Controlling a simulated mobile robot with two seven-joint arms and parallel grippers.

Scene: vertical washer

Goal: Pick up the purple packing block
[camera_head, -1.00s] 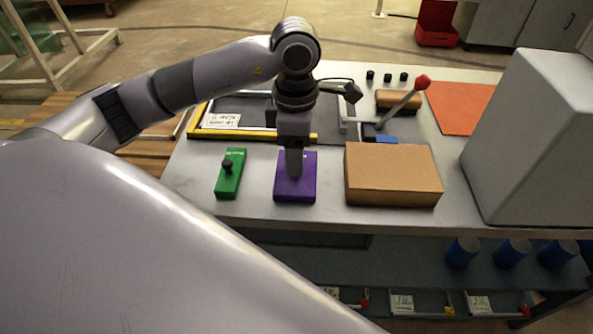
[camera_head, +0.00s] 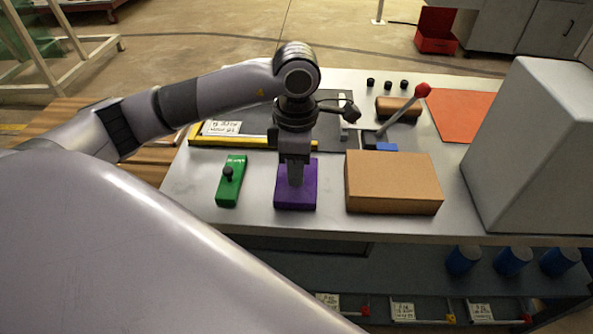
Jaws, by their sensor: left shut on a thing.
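The purple packing block (camera_head: 296,199) is in the middle of the grey worktable (camera_head: 250,222). My left gripper (camera_head: 296,180) points down at the block from above and is shut on it. The gripper hides the middle of the block's top and the grip itself. I cannot tell whether the block is clear of the tabletop. My right gripper is not in view.
A green block with a black knob (camera_head: 230,184) lies left of the purple block. A brown box (camera_head: 392,182) stands close on its right. Behind are a yellow-edged frame (camera_head: 235,141) and a red-knobbed lever (camera_head: 405,112). A large grey box (camera_head: 535,150) fills the right.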

